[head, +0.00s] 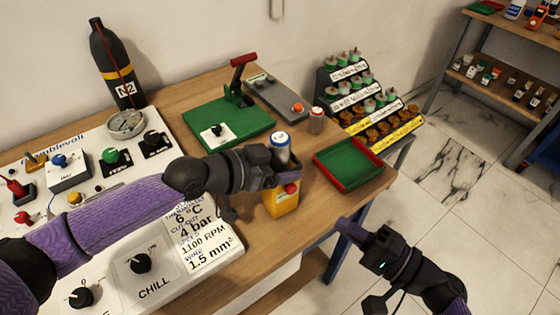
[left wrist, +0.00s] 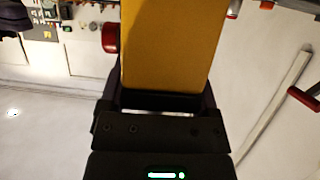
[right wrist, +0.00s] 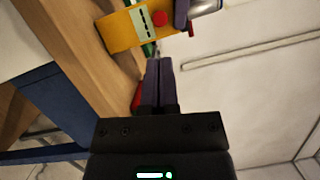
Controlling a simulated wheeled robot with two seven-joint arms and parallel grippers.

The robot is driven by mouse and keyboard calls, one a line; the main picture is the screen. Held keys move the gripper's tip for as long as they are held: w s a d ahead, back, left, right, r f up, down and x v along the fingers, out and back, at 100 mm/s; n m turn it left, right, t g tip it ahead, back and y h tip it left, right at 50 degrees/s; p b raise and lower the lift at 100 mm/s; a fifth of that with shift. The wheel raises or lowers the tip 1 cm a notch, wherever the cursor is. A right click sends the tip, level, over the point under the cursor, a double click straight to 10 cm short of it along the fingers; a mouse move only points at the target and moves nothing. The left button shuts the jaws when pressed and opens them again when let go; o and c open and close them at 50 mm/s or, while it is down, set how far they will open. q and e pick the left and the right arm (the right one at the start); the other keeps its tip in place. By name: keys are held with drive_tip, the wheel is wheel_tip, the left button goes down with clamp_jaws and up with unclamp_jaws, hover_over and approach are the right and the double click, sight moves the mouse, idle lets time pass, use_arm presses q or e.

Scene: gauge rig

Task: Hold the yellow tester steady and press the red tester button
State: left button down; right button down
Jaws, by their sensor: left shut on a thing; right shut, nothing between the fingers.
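The yellow tester (head: 283,204) is near the table's front edge, below my left gripper (head: 287,174). My left gripper is shut on it; the yellow body (left wrist: 165,45) fills the space between the fingers in the left wrist view. The red button (head: 291,188) is on the tester's side and also shows in the right wrist view (right wrist: 160,18), beside a pale label. My right gripper (head: 345,226) is shut and empty, off the table edge, lower right of the tester and apart from it. Part of the tester's top is hidden by the left gripper.
A green tray with a red rim (head: 318,165) lies right of the tester. A blue-topped silver cylinder (head: 281,150) shows just behind my left gripper. A green press base (head: 200,124) and a grey box (head: 275,100) stand farther back. Open floor lies right of the table.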

sight(291, 189)
idle(0.6)
drive_tip(key=w+a+f+m+t+h, duration=0.35)
drive_tip(key=m+h, duration=0.55)
drive_tip(key=m, duration=0.7)
drive_tip(key=s+r+m+t+h, duration=0.2)
drive_tip(key=m+h, duration=0.3)
drive_tip(key=m, duration=0.5)
drive_tip(key=s+r+m+t+h, duration=0.2)
drive_tip(key=s+m+h, duration=0.3)
drive_tip(key=m, duration=0.5)
drive_tip(key=shift+s+d+m, duration=0.25)
drive_tip(key=shift+s+m, duration=0.05)
drive_tip(key=shift+w+a+f, duration=0.1)
drive_tip(key=shift+w+a, duration=0.65)
drive_tip(key=shift+w, duration=0.5)
drive_tip(key=shift+w+a+r, duration=0.1)
drive_tip(key=shift+w+a, duration=0.7)
drive_tip(key=shift+w, duration=0.5)
drive_tip(key=shift+w+a+f, duration=0.1)
drive_tip(key=shift+w+a, duration=0.65)
drive_tip(key=shift+w, duration=0.5)
